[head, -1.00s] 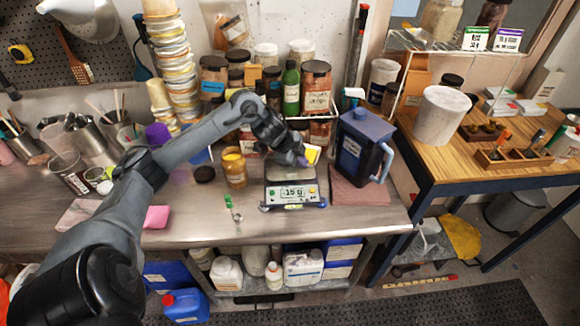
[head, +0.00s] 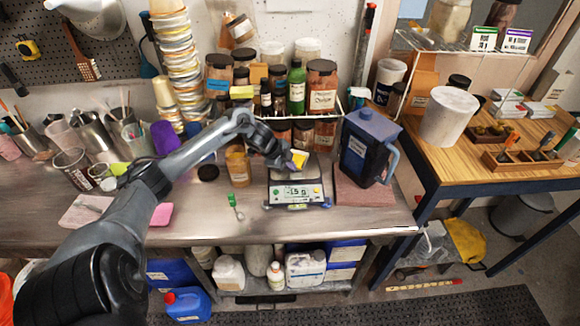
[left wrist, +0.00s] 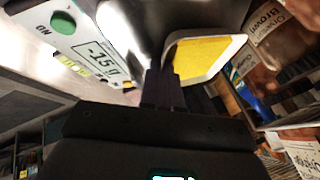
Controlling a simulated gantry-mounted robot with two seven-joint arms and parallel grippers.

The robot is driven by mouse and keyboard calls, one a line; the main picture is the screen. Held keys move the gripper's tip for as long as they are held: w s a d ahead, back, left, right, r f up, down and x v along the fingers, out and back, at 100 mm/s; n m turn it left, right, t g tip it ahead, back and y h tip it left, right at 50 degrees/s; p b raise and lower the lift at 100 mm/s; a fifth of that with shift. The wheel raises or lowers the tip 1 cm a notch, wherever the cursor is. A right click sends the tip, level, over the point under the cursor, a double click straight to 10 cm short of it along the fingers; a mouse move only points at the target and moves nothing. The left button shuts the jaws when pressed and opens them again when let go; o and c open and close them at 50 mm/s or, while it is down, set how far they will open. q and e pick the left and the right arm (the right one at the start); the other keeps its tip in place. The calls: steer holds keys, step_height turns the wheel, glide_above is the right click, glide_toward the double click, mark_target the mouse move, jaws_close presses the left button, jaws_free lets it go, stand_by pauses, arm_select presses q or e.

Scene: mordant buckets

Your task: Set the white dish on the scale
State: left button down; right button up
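The white dish (head: 305,160), with yellow contents, is tilted above the scale (head: 296,201) in the head view. My left gripper (head: 287,160) is at its left edge. In the left wrist view the fingers (left wrist: 163,88) are closed on the near edge of the dish (left wrist: 238,46), seen from close by. The scale's display reads minus 15 or 1.5 g; the point is unclear. The scale also shows at the upper left of the wrist view (left wrist: 75,30). I see no clear contact between dish and pan. My right gripper is not in view.
A blue jug (head: 364,147) stands on a reddish board just right of the scale. Jars and a green bottle (head: 296,88) stand behind it. An amber jar (head: 237,167) and a green-handled spoon (head: 235,203) are to the left.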

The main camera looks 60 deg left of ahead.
arm_select(q)
steer(key=shift+f, duration=0.1)
steer(key=shift+f, duration=0.15)
steer(key=c, duration=1.6)
jaws_free()
steer(key=shift+c, duration=0.2)
steer(key=shift+r, duration=0.35)
steer(key=p+v, duration=0.1)
steer(key=v, duration=1)
steer(key=shift+s+r, duration=0.2)
steer(key=shift+r, duration=0.1)
steer(key=shift+a, duration=0.1)
steer(key=shift+s, duration=0.1)
